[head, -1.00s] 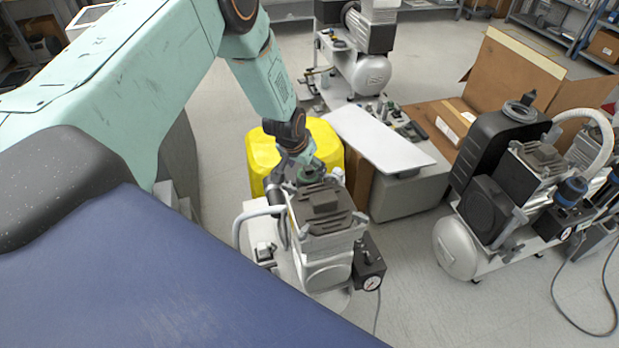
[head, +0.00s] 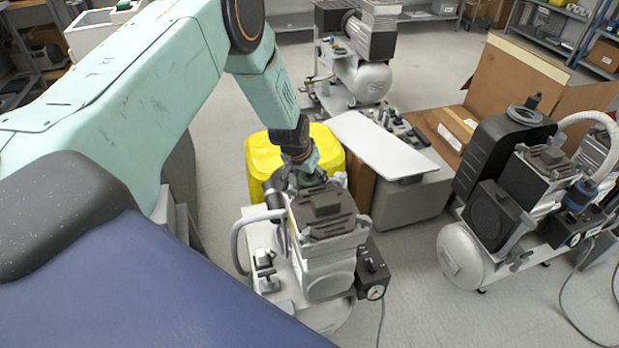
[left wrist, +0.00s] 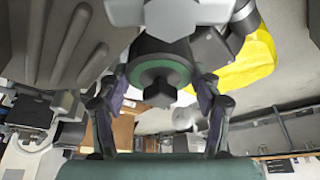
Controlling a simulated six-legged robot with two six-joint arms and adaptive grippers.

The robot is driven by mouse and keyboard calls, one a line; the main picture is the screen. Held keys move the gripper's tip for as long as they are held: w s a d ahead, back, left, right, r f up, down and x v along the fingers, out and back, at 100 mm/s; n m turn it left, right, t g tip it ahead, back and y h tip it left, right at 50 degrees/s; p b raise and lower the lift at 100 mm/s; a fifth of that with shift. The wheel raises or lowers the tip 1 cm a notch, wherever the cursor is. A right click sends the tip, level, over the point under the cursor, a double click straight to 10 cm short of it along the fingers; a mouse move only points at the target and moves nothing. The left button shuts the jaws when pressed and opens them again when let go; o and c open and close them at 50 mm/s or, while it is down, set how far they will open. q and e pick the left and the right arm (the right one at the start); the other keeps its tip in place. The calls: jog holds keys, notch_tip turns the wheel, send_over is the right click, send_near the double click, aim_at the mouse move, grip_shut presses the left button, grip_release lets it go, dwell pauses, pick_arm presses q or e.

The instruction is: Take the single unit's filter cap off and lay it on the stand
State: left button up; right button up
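The single unit, a compressor with a dark ribbed head (head: 326,212), stands on the floor at the centre of the head view. Its filter cap, a dark round part with a green ring, sits on its far side, mostly hidden by my gripper in that view. The cap (left wrist: 160,77) shows clearly in the left wrist view, still on the unit. My left gripper (head: 306,176) is at the cap, its open fingers (left wrist: 160,100) on either side; firm contact is not clear. A white flat-topped stand (head: 380,143) is just behind, to the right. My right gripper is out of view.
A yellow container (head: 262,155) stands right behind the unit. A twin compressor (head: 462,255) with a black tank stands at right, and another compressor (head: 370,75) at the back. An open cardboard box (head: 520,75) is behind the stand. The stand's white top looks clear.

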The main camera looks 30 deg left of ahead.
pick_arm(q)
jog(key=shift+c, duration=1.4)
jog(key=shift+r, duration=0.1)
